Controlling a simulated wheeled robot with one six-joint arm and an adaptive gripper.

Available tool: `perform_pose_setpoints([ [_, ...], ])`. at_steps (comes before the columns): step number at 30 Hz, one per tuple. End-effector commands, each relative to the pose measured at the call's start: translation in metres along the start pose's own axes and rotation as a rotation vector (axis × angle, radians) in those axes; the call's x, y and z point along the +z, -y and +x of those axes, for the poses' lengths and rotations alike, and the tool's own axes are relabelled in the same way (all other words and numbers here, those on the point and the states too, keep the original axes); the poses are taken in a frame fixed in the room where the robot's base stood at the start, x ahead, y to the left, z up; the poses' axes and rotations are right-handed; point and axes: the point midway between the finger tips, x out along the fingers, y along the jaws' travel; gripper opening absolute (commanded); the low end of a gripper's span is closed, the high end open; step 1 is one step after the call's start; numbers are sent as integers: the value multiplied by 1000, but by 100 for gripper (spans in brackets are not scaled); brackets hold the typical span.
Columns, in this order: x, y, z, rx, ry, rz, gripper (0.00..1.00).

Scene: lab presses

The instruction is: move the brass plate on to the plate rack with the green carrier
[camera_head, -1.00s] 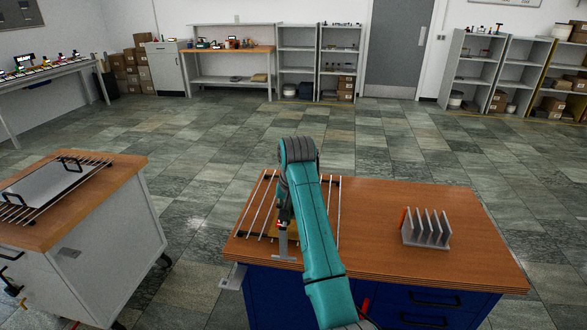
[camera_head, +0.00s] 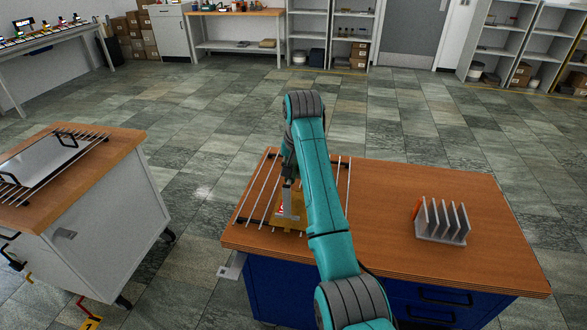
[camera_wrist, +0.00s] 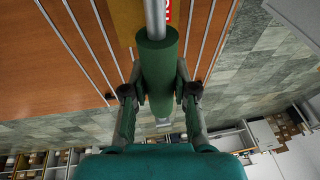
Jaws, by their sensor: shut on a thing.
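The brass plate (camera_head: 277,222) lies on a wire rack at the left of the wooden table, partly hidden by my arm and the carrier. It also shows at the top of the wrist view (camera_wrist: 126,18). My gripper (camera_wrist: 160,92) is shut on the green handle of the carrier (camera_wrist: 158,60). A grey metal bar runs from the handle towards the plate. In the head view the carrier's grey end (camera_head: 288,200) is over the plate; I cannot tell whether they touch. A grey rack with upright slots (camera_head: 455,238) stands at the table's right, an orange-red piece at its left end.
The wire rack (camera_head: 262,192) has thin rods running across the table's left part. Bare wood (camera_head: 385,215) lies between it and the slotted rack. A separate cart (camera_head: 90,225) at left bears another wire rack with a silver plate with black handles.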

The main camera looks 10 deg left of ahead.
Motion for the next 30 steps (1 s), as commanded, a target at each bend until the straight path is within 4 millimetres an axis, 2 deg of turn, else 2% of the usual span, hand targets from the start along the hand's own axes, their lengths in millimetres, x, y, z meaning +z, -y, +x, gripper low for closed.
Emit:
perform_pose_setpoints([
  [5, 1, 0, 5, 1, -1, 10, 0],
  [19, 9, -5, 36, 1, -1, 10, 0],
  [30, 10, -6, 41, 0, -3, 9, 0],
])
